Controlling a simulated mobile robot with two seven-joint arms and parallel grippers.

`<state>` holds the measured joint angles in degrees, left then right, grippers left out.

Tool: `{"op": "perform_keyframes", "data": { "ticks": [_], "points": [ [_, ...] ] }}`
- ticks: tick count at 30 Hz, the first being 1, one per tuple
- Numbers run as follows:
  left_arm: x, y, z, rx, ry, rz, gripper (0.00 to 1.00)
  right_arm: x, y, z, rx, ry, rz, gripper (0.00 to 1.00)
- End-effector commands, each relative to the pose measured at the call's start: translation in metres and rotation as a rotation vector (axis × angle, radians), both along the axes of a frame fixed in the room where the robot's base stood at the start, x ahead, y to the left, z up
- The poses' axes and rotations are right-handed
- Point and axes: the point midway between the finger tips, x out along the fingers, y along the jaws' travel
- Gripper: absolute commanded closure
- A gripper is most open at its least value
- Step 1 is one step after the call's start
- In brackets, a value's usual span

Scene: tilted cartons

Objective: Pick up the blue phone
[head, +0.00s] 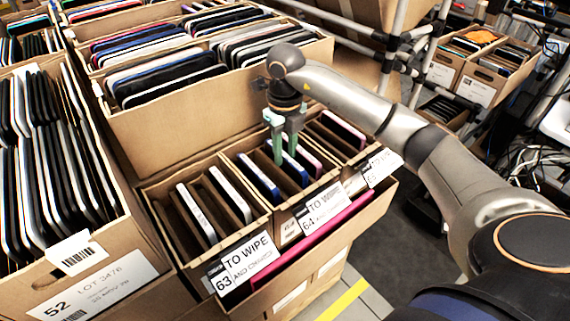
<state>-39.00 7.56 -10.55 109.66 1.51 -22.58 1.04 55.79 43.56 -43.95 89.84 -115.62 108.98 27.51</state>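Two blue-edged phones stand on edge in the middle compartment of the small carton, labelled 64: one blue phone (294,170) on the right and another blue phone (257,178) on the left. My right gripper (285,158) points down into this compartment with its green fingers apart. The fingertips are at the top of the right-hand blue phone and partly cover it. I cannot tell whether they touch it; it still stands in its slot. My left gripper is not in view.
White phones (196,212) stand in the left compartment, labelled 63. A pink phone (309,160) stands right of the blue ones. Large cartons of laptops stand left (22,285) and behind (180,125). A metal rack (395,45) is at right.

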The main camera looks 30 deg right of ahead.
Motion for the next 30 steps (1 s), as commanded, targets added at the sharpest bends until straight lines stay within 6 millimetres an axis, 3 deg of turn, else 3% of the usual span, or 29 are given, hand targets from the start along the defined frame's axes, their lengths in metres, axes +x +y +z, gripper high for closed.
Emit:
{"op": "perform_keyframes", "data": {
  "ticks": [5, 13, 30],
  "points": [
    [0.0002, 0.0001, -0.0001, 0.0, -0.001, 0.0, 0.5, 0.0001, 0.0001, 0.0, 0.0, 0.0, 0.0, 0.69],
    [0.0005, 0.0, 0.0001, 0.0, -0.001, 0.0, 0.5, 0.0001, 0.0001, 0.0002, 0.0, 0.0, 0.0, 0.99],
    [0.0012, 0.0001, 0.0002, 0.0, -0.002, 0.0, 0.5, 0.0005, 0.0, 0.0023, 0.0, -0.002, 0.0, 1.0]
  ]
}}
